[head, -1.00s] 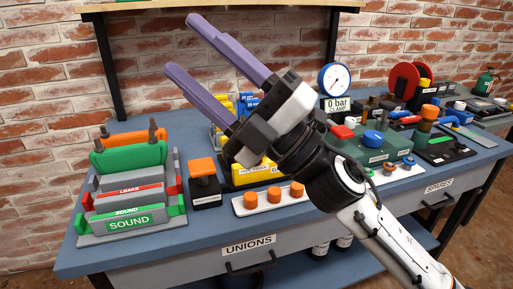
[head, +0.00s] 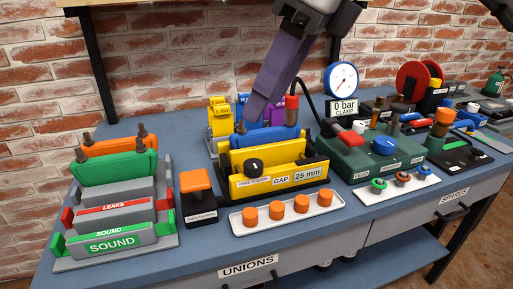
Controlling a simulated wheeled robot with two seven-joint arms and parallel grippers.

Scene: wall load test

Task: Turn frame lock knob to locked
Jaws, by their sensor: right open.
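A yellow frame (head: 300,174) stands on the bench in the middle, with a "GAP 25 mm" label. A round black knob (head: 254,165) with a small white mark sits on the left of its front face. It looks like the frame lock knob, but the small lettering below it is too small to read. My right gripper (head: 258,112) comes down from the top edge, with its purple fingers pointing down and slightly left, above and behind the knob in the picture. It is open, though its fingers overlap in this view. It holds nothing visible. My left gripper is not in view.
An orange-topped block (head: 197,182) stands left of the frame. A white tray (head: 247,227) with several orange caps lies in front. A green box (head: 352,172) with a red and a blue control and a clamp gauge (head: 341,80) stand right. The "SOUND" rack (head: 112,243) is far left.

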